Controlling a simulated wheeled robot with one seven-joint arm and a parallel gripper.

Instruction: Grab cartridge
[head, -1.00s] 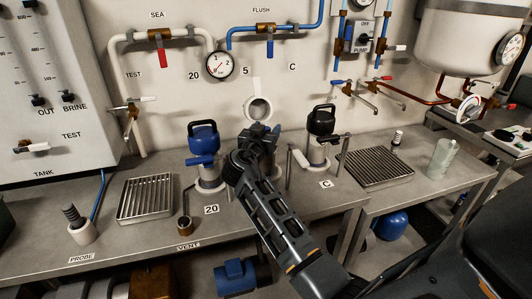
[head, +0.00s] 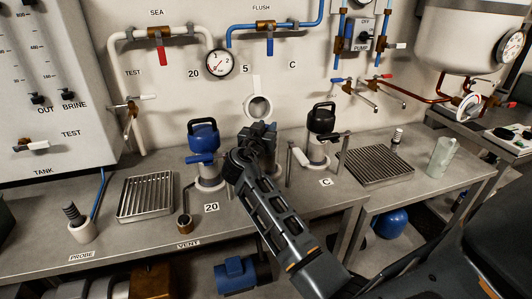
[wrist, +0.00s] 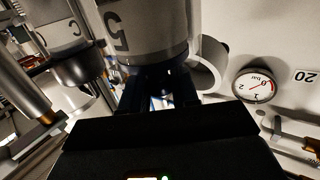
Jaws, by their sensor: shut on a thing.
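My gripper (head: 262,134) stands over the middle of the bench, between a blue-handled cartridge (head: 203,150) on the left and a black-handled cartridge (head: 321,128) on the right. In the wrist view, the dark fingers (wrist: 168,92) are shut on the dark handle of a grey cartridge marked 5 (wrist: 150,42). My gripper and arm hide most of this cartridge in the head view. I cannot tell whether its base is seated or raised. The black-handled cartridge, marked C, also shows in the wrist view (wrist: 62,32).
A round white wall port (head: 257,106) is close behind my gripper. A pressure gauge (head: 219,64) hangs on the wall to the left. Slatted drain trays (head: 146,197) and (head: 378,166) lie on the bench. A clear jug (head: 441,158) stands at the right.

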